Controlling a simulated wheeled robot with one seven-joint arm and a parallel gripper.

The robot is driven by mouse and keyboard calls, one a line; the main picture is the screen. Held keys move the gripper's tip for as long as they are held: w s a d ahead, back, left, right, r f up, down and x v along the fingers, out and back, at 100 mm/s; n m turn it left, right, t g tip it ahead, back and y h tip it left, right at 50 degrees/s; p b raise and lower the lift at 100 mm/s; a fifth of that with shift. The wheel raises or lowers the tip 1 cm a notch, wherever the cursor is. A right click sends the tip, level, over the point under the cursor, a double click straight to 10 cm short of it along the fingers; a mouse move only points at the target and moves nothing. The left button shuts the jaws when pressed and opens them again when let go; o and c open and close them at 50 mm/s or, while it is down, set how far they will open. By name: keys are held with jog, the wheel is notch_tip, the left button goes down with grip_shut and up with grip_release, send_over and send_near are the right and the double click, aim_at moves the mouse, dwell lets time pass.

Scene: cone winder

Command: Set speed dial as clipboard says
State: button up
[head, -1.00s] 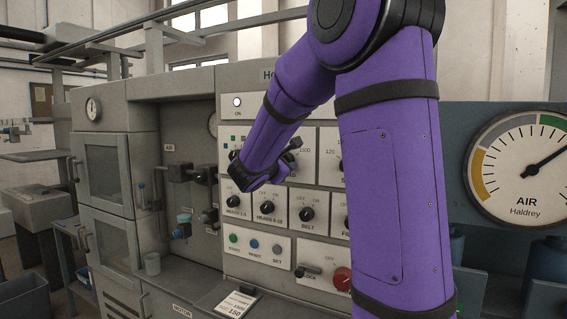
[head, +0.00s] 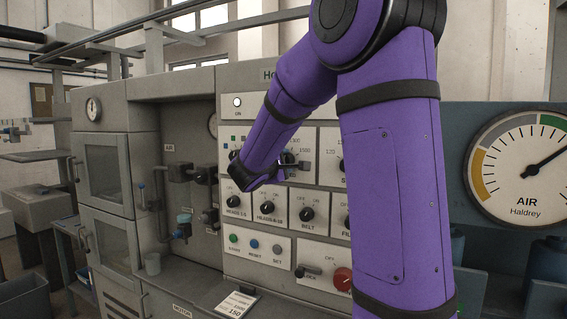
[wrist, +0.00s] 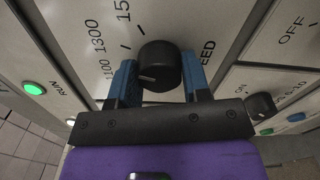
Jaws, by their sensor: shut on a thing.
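The speed dial (wrist: 158,64) is a black round knob with a white pointer line, on a pale panel. Printed numbers around it include 1300, and part of the word SPEED shows. My gripper (wrist: 160,84) has a blue finger on either side of the knob and is shut on it. The pointer line lies roughly sideways, to the left in the wrist view; its exact number is hard to tell. In the head view my gripper (head: 300,166) is at the panel and partly covers the dial. The clipboard (head: 237,303) lies on the ledge below; its large print seems to read 150, possibly cut off.
A row of smaller switches, including the belt switch (head: 307,213), sits just below the dial. A red knob (head: 342,279) and push buttons (head: 254,244) are lower down. A lit green run lamp (wrist: 34,88) is beside the dial. My arm hides the panel's right part.

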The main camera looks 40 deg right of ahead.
jog(key=m, duration=0.4)
jog(key=shift+m, duration=0.3)
jog(key=m, duration=0.4)
jog(key=shift+m, duration=0.3)
jog(key=o, duration=0.9)
jog(key=v, duration=1.1)
jog(key=shift+d, duration=0.1)
